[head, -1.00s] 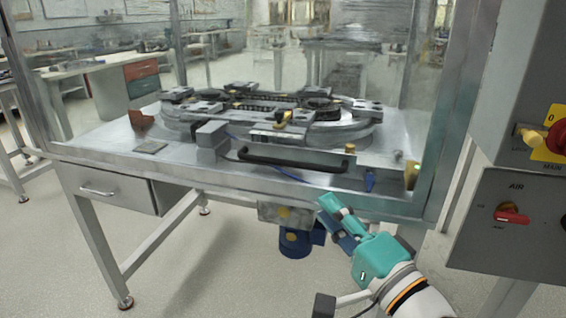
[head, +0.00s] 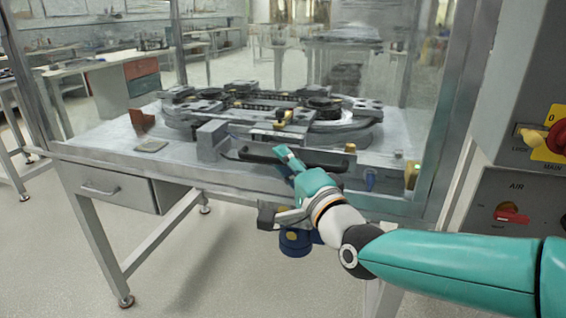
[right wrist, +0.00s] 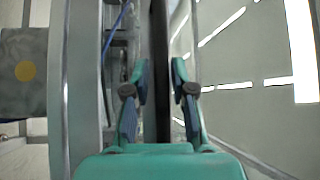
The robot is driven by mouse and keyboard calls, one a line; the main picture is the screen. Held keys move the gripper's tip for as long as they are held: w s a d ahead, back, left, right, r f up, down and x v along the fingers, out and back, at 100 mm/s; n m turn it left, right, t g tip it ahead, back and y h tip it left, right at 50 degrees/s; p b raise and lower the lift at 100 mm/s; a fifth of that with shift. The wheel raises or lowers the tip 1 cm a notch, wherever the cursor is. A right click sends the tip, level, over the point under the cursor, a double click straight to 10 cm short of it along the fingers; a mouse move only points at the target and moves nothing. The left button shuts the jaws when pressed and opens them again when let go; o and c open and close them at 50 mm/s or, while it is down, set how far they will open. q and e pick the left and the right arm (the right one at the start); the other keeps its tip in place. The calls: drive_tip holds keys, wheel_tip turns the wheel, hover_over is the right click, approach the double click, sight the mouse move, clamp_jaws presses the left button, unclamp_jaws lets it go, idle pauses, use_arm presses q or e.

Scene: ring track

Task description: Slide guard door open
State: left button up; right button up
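The guard door (head: 300,55) is a clear panel on the front of the metal-framed enclosure, with a long black bar handle (head: 254,157) low across it. My right gripper (head: 284,155) is at the middle of this handle in the head view. In the right wrist view the black handle (right wrist: 159,60) runs upright between the two fingers of my right gripper (right wrist: 159,85). The fingers are open, one on each side of the bar, and narrow gaps seem to show beside it. My left gripper is not in view.
Inside the enclosure is a ring track (head: 340,133) with several carriages. A grey control box with a red knob (head: 559,137) and an air valve (head: 511,215) stands at the right. A drawer (head: 110,190) and a blue motor (head: 294,243) are below the tabletop.

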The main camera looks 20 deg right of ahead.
clamp_jaws()
